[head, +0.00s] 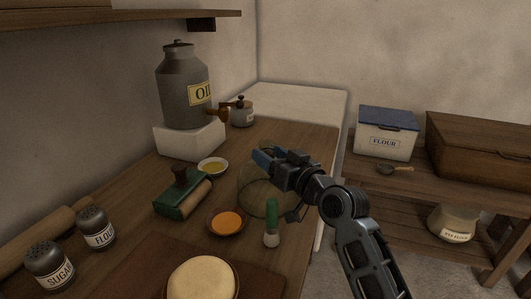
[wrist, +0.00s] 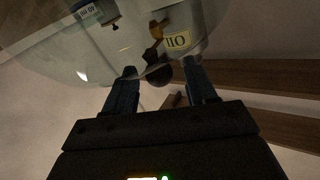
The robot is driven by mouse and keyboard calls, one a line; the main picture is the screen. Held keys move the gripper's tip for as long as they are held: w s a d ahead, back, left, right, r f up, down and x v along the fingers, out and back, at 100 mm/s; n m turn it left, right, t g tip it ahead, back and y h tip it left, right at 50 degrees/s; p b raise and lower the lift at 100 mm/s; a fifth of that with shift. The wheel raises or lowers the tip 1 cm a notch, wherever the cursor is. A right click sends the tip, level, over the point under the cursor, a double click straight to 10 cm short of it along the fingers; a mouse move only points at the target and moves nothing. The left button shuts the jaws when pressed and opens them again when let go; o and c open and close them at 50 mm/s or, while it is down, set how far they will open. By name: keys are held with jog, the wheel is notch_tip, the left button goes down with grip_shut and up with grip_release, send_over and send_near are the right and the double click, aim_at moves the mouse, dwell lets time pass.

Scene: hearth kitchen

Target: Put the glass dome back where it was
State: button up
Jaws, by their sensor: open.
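The glass dome (head: 255,197) stands on the wooden counter near its right edge, see-through and faint, partly hidden behind my gripper. In the wrist view the dome (wrist: 60,50) fills the upper part of the picture, with a dark round knob (wrist: 163,73) that looks to be its handle. My gripper (head: 262,158) is at the top of the dome in the head view. In the wrist view its two blue fingers (wrist: 164,76) are apart, with the knob between them. I cannot tell whether either finger touches it.
The oil can (head: 178,92) stands on a white block (head: 180,142) with a tap. A side table (head: 440,182) stands right.

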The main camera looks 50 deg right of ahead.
jog(key=b+v, duration=0.1)
jog(key=v, duration=0.8)
jog(key=shift+s, duration=0.2)
